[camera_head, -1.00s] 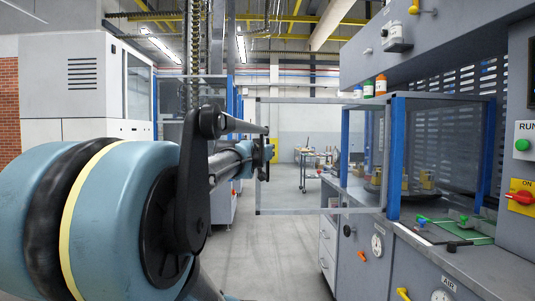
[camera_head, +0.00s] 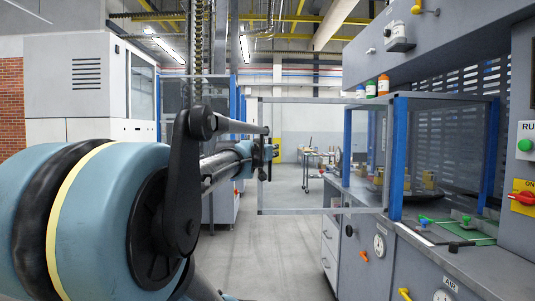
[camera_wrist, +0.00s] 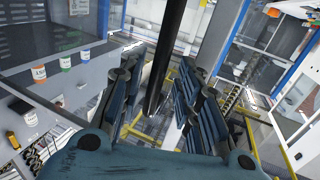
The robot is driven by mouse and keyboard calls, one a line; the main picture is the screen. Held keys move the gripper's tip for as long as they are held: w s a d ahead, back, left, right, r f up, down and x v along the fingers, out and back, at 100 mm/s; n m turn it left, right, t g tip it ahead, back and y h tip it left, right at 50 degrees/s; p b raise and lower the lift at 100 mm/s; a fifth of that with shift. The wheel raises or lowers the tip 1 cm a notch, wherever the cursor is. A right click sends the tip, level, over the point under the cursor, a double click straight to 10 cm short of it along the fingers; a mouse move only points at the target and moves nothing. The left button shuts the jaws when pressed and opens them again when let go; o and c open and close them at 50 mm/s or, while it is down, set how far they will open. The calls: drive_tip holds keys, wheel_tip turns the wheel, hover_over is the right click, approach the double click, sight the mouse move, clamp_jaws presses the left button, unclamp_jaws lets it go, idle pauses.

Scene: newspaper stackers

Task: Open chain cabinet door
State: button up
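The cabinet door (camera_head: 322,99) is a clear panel in a thin grey frame, in the middle of the head view. It stands swung out to the left from the cabinet's blue post (camera_head: 397,150), so the cabinet front is open. My gripper (camera_head: 268,152) is at the door's free left edge, small and partly hidden by my arm. In the wrist view my gripper's (camera_wrist: 163,105) two blue fingers stand apart. A dark bar (camera_wrist: 177,45), which looks like the door's edge, runs between them. I cannot tell whether the fingers touch it.
The grey workbench (camera_head: 460,262) with knobs and gauges runs along the right. Small bottles (camera_head: 377,87) stand on top of the cabinet. A white machine (camera_head: 80,85) is at the left. A cart (camera_head: 315,162) stands far back in the aisle. The grey floor (camera_head: 290,240) in the middle is clear.

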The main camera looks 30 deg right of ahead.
drive_tip(key=v, duration=0.7)
drive_tip(key=shift+a, duration=0.2)
idle(0.5)
